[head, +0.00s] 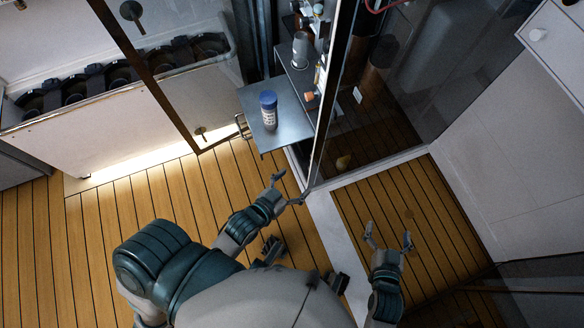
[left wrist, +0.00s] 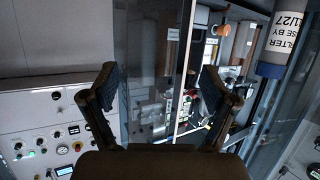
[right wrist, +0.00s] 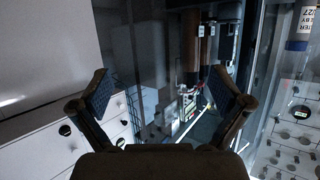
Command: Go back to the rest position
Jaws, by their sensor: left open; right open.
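My left gripper (head: 290,188) is open and empty over the wooden floor, below the grey shelf. It stays apart from the shelf. Its two open fingers frame the left wrist view (left wrist: 160,95) with nothing between them. The bottle also shows at the upper right of the left wrist view (left wrist: 288,38).
A rack of black holders (head: 95,84) is at the upper left. The wooden floor (head: 110,230) at left is clear.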

